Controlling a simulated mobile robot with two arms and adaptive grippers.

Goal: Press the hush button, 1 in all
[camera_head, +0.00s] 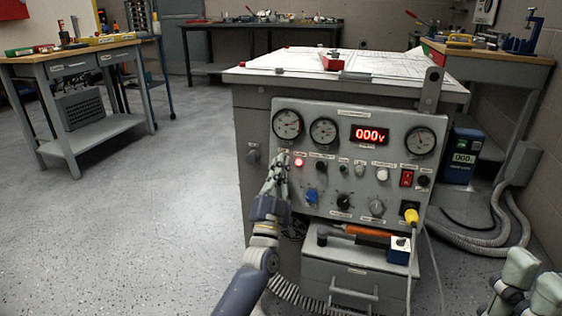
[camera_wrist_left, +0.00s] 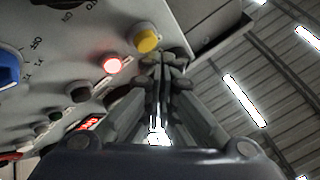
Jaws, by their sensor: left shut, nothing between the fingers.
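The grey control panel (camera_head: 335,215) has gauges, a red 000v display, lamps, knobs and switches. In the left wrist view a round yellow button (camera_wrist_left: 147,38) sits beside a lit red lamp (camera_wrist_left: 112,64); I cannot read its label. In the head view the lamp (camera_head: 299,162) shows, while the yellow button seems hidden behind my left gripper (camera_head: 279,166). This gripper is shut and empty, with its fingertips (camera_wrist_left: 164,64) right by the yellow button. I cannot tell whether they touch it. Pale parts at the bottom right (camera_head: 525,285) seem to be mine; their jaws cannot be made out.
A yellow plug (camera_head: 411,215) with a cable is at right. A drawer box (camera_head: 345,277) stands below. The floor at left is clear.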

